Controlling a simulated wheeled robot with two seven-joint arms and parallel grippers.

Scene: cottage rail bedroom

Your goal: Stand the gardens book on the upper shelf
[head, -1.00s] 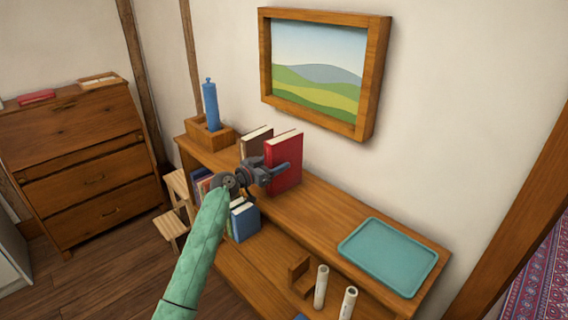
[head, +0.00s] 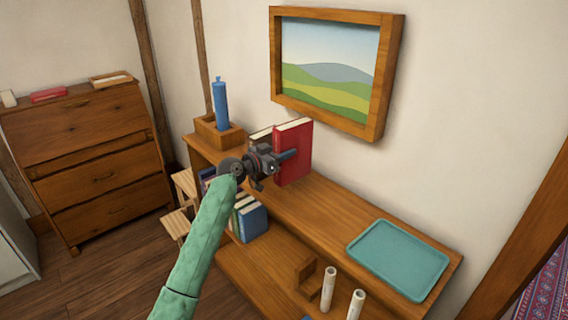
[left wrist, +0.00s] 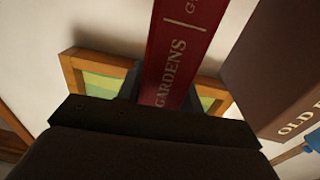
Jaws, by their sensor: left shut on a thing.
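The gardens book (head: 293,153) is red with pale pages and is upright at the upper shelf (head: 335,210). I cannot tell whether its bottom edge touches the board. My left gripper (head: 284,158) is shut on it from the spine side. The left wrist view shows the red spine (left wrist: 180,60) lettered GARDENS between the fingers. A brown book (head: 261,139) stands behind and left of it, partly hidden. Its spine (left wrist: 285,75) is at the right of the left wrist view. My right gripper is not in view.
A teal tray (head: 398,260) lies at the shelf's right end, with clear board between it and the book. A wooden box (head: 222,136) holding a blue cylinder (head: 220,104) stands at the left end. Lower down are several books (head: 250,220) and two pale tubes (head: 328,288). A framed picture (head: 392,75) hangs above.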

